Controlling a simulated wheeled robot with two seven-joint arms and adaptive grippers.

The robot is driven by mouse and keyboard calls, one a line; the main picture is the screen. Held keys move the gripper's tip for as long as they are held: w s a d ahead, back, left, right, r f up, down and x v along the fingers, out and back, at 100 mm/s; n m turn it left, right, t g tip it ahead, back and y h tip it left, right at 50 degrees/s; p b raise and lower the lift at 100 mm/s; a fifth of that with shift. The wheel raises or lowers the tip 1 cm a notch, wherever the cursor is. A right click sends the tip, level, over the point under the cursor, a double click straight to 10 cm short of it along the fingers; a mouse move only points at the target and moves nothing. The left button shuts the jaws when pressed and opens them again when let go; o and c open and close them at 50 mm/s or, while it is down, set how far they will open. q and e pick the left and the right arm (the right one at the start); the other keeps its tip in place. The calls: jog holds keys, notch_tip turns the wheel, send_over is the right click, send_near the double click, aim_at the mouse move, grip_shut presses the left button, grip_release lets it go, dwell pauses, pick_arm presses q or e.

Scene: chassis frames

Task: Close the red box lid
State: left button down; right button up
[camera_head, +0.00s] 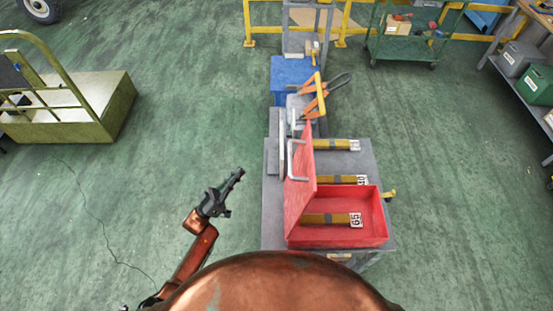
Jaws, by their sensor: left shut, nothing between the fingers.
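The red box (372,214) sits on the near part of a grey table, with its lid (299,177) standing open and upright along the box's left side. A metal handle shows on the lid's outer face. A yellow-brown bar with a dark band and a number tag (330,219) lies inside the box. My left gripper (239,172) is shut and empty, over the floor to the left of the table, apart from the lid. My right gripper is not in view.
The grey table (272,229) carries two more tagged bars (333,145) behind the box. Orange-handled tools (316,95) and a blue box (290,75) are further back. A yellow-green cart (85,110) stands at the left. Green floor left of the table is clear.

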pick_arm(q)
jog(key=s+d+r+m+g+h, duration=0.3)
jog(key=s+r+m+g+h, duration=0.45)
jog(key=r+m+g, duration=0.4)
jog(key=d+r+n+g+p, duration=0.1)
jog(key=d+r+g+p, duration=0.2)
jog(key=d, duration=0.7)
jog(key=shift+s+d+r+y+p, duration=0.4)
jog(key=shift+r+p, duration=0.95)
jog(key=shift+r, duration=1.05)
jog(key=shift+a, duration=0.1)
